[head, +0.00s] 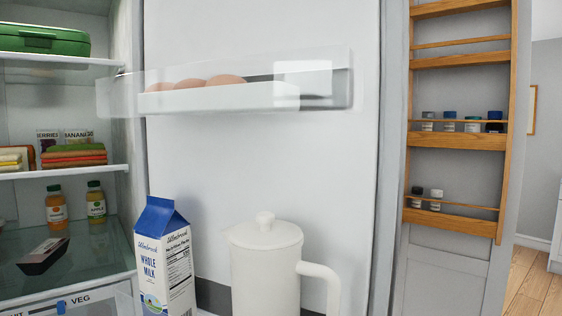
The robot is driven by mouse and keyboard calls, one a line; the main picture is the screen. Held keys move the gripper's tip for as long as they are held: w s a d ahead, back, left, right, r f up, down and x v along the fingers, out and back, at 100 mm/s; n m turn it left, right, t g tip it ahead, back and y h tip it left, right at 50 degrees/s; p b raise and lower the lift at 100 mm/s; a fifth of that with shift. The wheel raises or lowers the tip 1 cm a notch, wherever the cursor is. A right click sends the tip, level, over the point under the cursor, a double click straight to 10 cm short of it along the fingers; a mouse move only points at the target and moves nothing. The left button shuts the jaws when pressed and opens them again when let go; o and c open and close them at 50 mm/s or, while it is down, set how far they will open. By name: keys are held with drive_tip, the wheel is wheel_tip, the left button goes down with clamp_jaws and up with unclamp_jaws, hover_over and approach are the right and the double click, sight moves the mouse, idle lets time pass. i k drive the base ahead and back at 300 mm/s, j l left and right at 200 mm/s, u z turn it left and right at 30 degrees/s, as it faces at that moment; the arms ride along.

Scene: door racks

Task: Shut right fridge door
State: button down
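The right fridge door (345,165) stands open, its white inner face toward me in the middle of the head view. A clear and white door rack (225,98) on it holds several brown eggs (190,83). A blue and white milk carton (166,255) and a white lidded jug (266,264) stand upright low in front of the door's inner face; what they stand on is mostly cut off by the frame. The fridge interior (70,215) shows on the left. My gripper is not in view.
Fridge shelves (60,168) hold a green box (42,40), two juice bottles (95,201) and packets. Right of the fridge door, a grey panel (440,275) carries a wooden rack (455,139) with small jars. Wooden floor (527,285) shows at lower right.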

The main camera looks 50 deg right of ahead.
sight(333, 167)
drive_tip(key=l+u, duration=0.1)
drive_tip(key=l, duration=0.3)
drive_tip(key=k+l+u, duration=0.1)
drive_tip(key=l, duration=0.3)
drive_tip(key=k+l+u, duration=0.1)
drive_tip(key=l, duration=0.25)
drive_tip(key=k+l+u, duration=0.1)
drive_tip(key=l, duration=0.3)
drive_tip(key=k+l+u, duration=0.15)
drive_tip(key=l, duration=0.2)
drive_tip(key=l+u, duration=0.1)
drive_tip(key=l, duration=0.3)
drive_tip(key=k+l+u, duration=0.1)
drive_tip(key=l, duration=0.25)
drive_tip(key=k+l+u, duration=0.1)
drive_tip(key=l, duration=0.3)
drive_tip(key=k+l+u, duration=0.1)
drive_tip(key=l, duration=0.25)
drive_tip(key=k+l+z, duration=0.1)
drive_tip(key=k+l, duration=0.2)
drive_tip(key=k, duration=0.2)
drive_tip(key=k+l+z, duration=0.1)
drive_tip(key=k+l, duration=0.2)
drive_tip(key=k, duration=0.15)
drive_tip(key=i, duration=0.15)
